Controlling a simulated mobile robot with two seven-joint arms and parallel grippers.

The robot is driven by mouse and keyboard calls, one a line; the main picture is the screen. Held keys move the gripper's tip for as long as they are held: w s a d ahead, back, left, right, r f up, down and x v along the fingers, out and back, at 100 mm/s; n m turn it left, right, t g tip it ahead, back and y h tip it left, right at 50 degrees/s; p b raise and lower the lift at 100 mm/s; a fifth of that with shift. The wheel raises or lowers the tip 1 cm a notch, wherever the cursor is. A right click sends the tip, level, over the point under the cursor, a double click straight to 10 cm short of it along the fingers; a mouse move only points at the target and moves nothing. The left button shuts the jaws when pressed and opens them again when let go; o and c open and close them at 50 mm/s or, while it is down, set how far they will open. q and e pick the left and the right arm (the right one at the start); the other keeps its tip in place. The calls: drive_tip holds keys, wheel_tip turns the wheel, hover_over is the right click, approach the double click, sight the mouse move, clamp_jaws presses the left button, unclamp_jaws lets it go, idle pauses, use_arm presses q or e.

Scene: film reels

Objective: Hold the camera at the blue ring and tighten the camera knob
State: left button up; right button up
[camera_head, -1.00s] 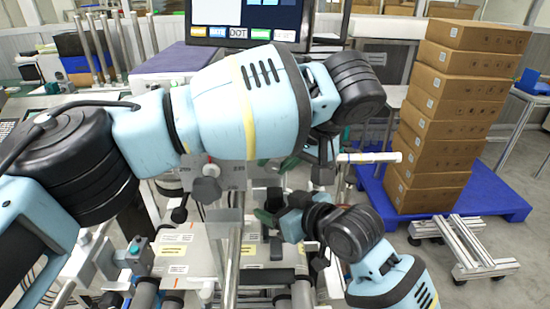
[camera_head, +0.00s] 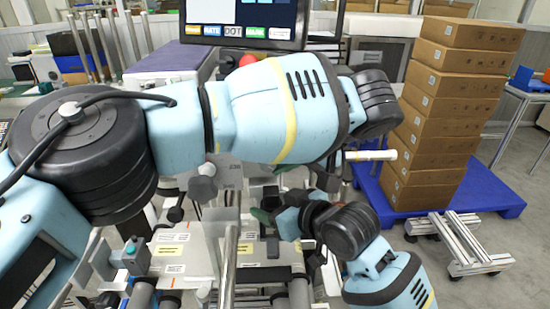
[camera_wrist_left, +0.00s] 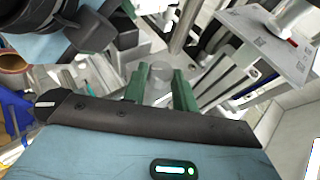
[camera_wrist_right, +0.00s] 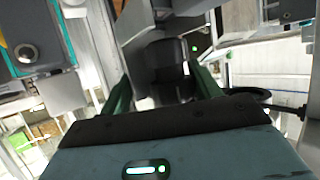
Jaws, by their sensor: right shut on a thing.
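My right gripper (camera_wrist_right: 163,88) is shut on the dark camera body (camera_wrist_right: 166,62), which stands between its green fingers in the right wrist view. In the head view this gripper (camera_head: 264,214) reaches in from the lower right. I cannot make out the blue ring; it may be hidden by the fingers. My left gripper (camera_wrist_left: 159,86) is open, its green fingers apart, with a grey round knob (camera_wrist_left: 160,72) between or just beyond the tips. I cannot tell if they touch it. In the head view my left arm hides most of this area.
A monitor (camera_head: 245,18) stands behind my left arm. Metal posts and rollers of the machine (camera_head: 298,290) crowd the space below. Stacked cardboard boxes (camera_head: 440,120) stand on a blue pallet (camera_head: 500,198) at the right.

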use_arm(q)
drive_tip(key=o, duration=0.4)
drive_tip(key=shift+d, duration=0.3)
use_arm(e)
drive_tip(key=shift+s+a+r, duration=0.1)
drive_tip(key=shift+s+a, duration=0.05)
drive_tip(key=shift+a, duration=0.1)
use_arm(q)
drive_tip(key=shift+o, duration=0.2)
drive_tip(key=shift+a, duration=0.15)
drive_tip(key=shift+a, duration=0.1)
